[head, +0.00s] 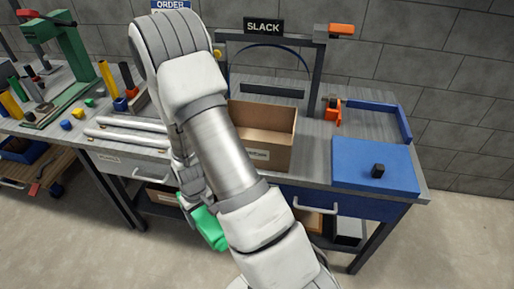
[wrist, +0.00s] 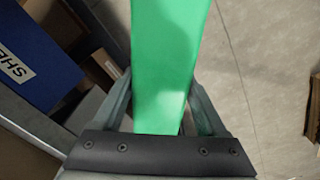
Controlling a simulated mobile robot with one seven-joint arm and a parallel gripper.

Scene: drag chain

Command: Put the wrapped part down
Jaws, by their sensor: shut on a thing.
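The wrapped part (head: 207,228) is a bright green, smooth piece, held in front of the workbench and below its top. It fills the upper middle of the wrist view (wrist: 168,60), and its far end runs out of the frame. My gripper (wrist: 160,105) is shut on it, with one grey finger on each side. In the head view my arm hides most of my gripper and some of the green part. No surface shows touching the part from below.
The workbench (head: 310,181) holds an open cardboard box (head: 280,152), a blue pad (head: 350,170) with a small black block (head: 378,171), and a frame signed SLACK (head: 263,26). White tubes (head: 120,133) lie to the left. The floor (wrist: 265,60) beside the part looks clear.

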